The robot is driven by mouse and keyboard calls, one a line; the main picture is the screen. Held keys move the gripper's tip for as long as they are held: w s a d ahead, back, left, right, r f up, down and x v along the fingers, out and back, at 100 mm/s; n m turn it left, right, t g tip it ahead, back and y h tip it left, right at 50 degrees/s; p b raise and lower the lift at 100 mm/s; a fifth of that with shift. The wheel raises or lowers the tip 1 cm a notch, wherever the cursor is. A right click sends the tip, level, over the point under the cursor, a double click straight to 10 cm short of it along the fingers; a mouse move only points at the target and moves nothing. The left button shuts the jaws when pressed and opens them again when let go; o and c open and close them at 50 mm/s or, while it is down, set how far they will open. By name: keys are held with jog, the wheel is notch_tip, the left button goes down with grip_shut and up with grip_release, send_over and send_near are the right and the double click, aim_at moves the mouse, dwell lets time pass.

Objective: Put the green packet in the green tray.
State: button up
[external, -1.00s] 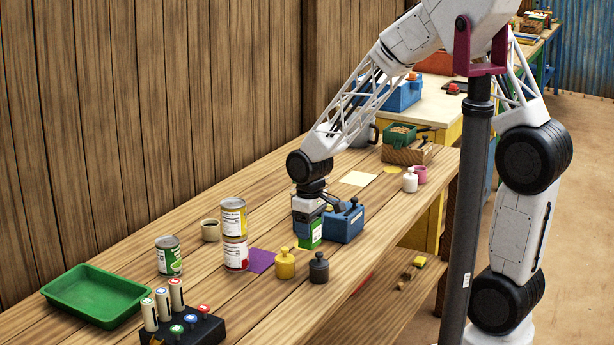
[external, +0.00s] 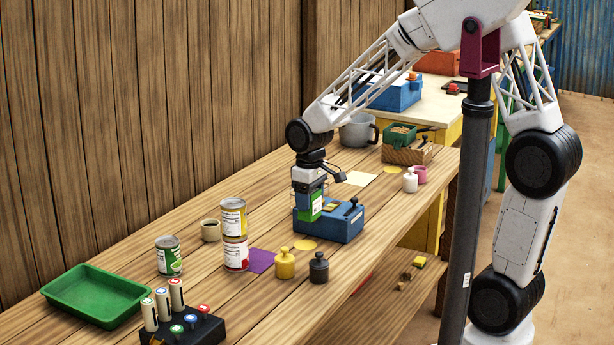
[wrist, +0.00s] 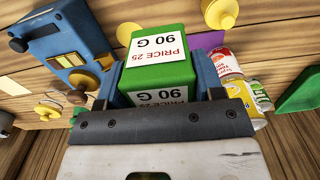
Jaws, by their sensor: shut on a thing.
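The green packet (external: 317,206) is held in my gripper (external: 308,203), above the table beside the blue box. In the wrist view the packet (wrist: 158,72) shows white labels reading "PRICE 25" and "90 G", with the blue fingers (wrist: 155,88) on either side of it. My gripper is shut on it. The green tray (external: 97,293) lies at the left end of the table and looks empty. A green corner at the right edge of the wrist view (wrist: 300,92) may be the tray.
Between packet and tray stand two stacked cans (external: 234,235), a green-labelled can (external: 168,256), a small cup (external: 211,230), yellow (external: 284,264) and black (external: 319,268) weights, and a black rack (external: 185,330) of bottles. The blue box (external: 343,222) is close by my gripper.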

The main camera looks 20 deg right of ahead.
notch_tip(320, 180, up, 9)
jog(key=shift+a+f, duration=0.1)
jog(key=shift+f, duration=0.05)
jog(key=w+a+r, duration=0.2)
jog(key=w+a, duration=0.1)
jog(key=a, duration=1.2)
jog(key=s+a, duration=0.2)
jog(key=a, duration=1.3)
jog(key=s+a, duration=0.3)
jog(key=a, duration=1.3)
jog(key=s+a+f, duration=0.2)
jog(key=s+a, duration=0.5)
jog(key=a, duration=0.6)
notch_tip(320, 180, down, 11)
jog(key=shift+f, duration=0.15)
jog(key=shift+f, duration=3.1)
